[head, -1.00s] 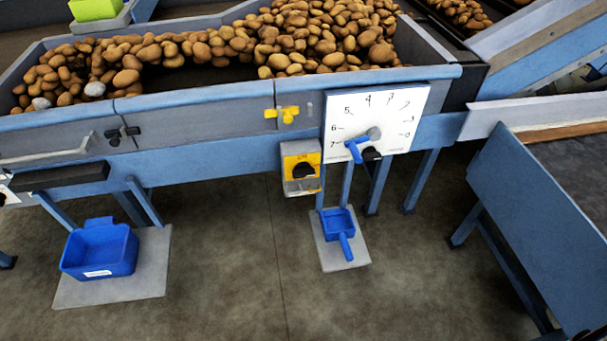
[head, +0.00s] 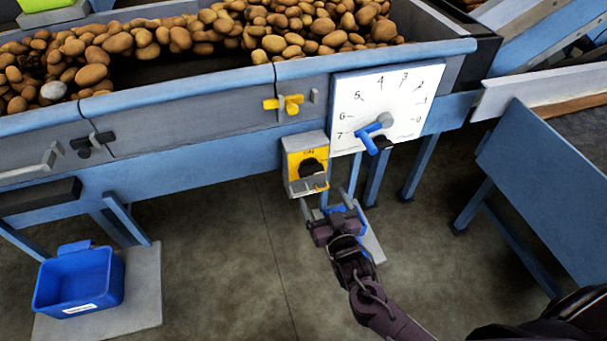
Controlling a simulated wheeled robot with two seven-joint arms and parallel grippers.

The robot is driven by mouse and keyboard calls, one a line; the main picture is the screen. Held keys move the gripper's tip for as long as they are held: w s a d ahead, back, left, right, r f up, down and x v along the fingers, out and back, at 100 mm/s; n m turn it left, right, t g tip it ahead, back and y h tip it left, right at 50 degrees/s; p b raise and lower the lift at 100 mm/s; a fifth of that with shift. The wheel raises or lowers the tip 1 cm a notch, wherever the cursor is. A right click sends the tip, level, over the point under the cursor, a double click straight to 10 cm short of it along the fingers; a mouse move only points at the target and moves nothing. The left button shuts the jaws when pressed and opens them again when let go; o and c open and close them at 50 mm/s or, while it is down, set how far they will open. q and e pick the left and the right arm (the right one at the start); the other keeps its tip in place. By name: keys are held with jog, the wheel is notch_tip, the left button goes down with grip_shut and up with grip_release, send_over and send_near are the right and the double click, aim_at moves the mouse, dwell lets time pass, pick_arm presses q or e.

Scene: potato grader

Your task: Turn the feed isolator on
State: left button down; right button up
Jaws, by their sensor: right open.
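The feed isolator is a yellow and grey box (head: 293,172) with a black rotary knob (head: 312,167), mounted on the blue frame below the hopper wall. My left gripper is not in view.
A white dial plate (head: 402,97) with a blue lever (head: 368,142) is right of the box. A yellow latch (head: 291,104) sits above it. A blue scoop (head: 359,216) is partly hidden behind my gripper. A blue bin (head: 77,282) stands lower left. Potatoes (head: 180,40) fill the hopper.

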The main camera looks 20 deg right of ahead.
aim_at(313, 173)
jog(key=w, duration=0.4)
jog(key=w+r, duration=0.1)
jog(key=w, duration=0.1)
jog(key=shift+w+a+r, duration=0.1)
jog(key=shift+w+a, duration=0.05)
jog(key=shift+w, duration=0.7)
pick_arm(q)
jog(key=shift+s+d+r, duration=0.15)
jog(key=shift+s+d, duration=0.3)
pick_arm(e)
jog(key=c, duration=1)
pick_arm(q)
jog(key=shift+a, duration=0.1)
